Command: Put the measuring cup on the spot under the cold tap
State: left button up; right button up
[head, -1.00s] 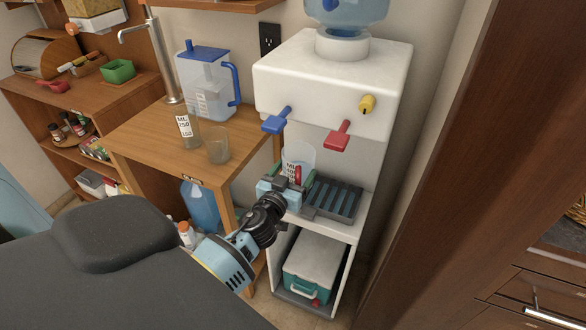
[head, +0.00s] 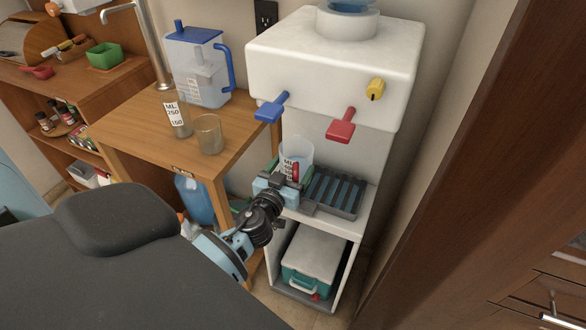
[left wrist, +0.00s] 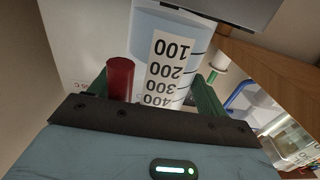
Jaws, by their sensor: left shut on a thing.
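The measuring cup (head: 297,153) is clear with a white ML scale. My left gripper (head: 284,178) is shut on it, at the left end of the dispenser's drip shelf, below the blue tap. The cup's scale strip (left wrist: 168,70) fills the middle of the left wrist view, with a red part (left wrist: 120,78) beside it, between the green fingers. The blue tap lever (head: 272,107) is on the left of the white dispenser (head: 330,60); the red lever (head: 341,125) is to its right. I cannot tell whether the cup's base touches the shelf. My right gripper is not in view.
A dark slatted drip tray (head: 336,192) lies right of the cup. A wooden table (head: 150,125) at left holds a blue-lidded pitcher (head: 199,75) and two glasses. A teal-and-white cooler (head: 310,258) stands below. A brown cabinet (head: 460,150) closes off the right.

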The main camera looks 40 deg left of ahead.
pick_arm(q)
jog(key=shift+d+r, duration=0.1)
jog(key=shift+r, duration=0.1)
jog(key=shift+f, duration=0.15)
jog(key=o, duration=0.8)
jog(key=shift+f, duration=0.2)
jog(key=shift+c, duration=0.2)
jog(key=o, duration=0.4)
jog(key=shift+s+r, duration=0.1)
jog(key=shift+o, duration=0.2)
jog(key=shift+r, duration=0.15)
